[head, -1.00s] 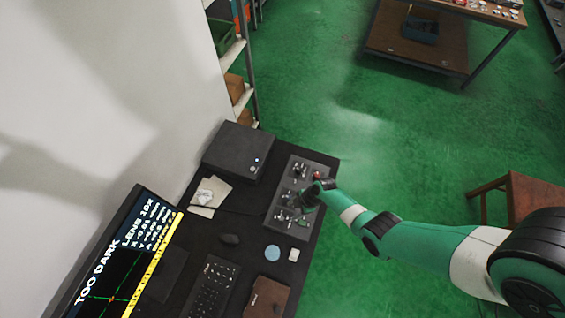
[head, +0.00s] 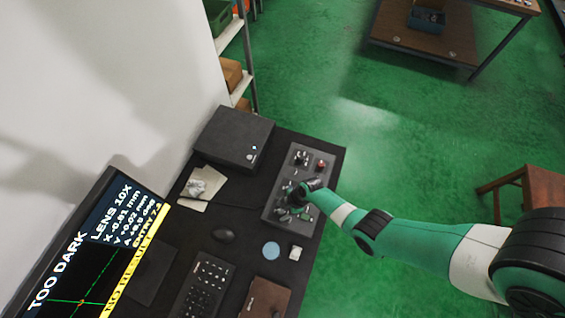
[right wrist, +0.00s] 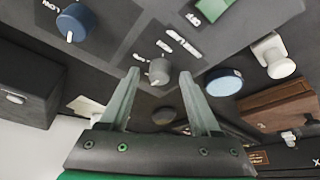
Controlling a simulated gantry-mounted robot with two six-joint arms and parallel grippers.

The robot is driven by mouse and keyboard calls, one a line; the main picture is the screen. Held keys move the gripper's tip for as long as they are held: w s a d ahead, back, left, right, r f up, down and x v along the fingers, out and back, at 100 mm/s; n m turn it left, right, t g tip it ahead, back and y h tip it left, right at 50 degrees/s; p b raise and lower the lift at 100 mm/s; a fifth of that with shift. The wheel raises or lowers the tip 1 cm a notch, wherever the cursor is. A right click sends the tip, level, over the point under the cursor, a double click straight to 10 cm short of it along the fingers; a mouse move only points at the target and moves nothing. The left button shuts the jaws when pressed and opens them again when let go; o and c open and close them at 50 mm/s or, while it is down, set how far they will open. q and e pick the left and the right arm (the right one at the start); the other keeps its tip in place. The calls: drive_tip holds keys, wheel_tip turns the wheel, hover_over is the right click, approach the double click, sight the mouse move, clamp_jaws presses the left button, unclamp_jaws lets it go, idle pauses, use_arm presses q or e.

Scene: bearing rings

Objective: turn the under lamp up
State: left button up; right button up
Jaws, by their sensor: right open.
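The dark control panel (head: 276,205) with several knobs lies on the right part of the desk. My right gripper (head: 298,198) is over its near half and hides some controls. In the right wrist view, my right gripper (right wrist: 160,74) is open, with its fingertips on either side of a small grey knob (right wrist: 158,68). I cannot tell whether they touch it. A blue knob (right wrist: 75,24) sits further left, and a green button (right wrist: 218,8) at the top. The labels are too blurred to tell which knob is the under lamp. The screen (head: 90,265) reads "TOO DARK". My left gripper is out of view.

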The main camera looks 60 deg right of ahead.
clamp_jaws()
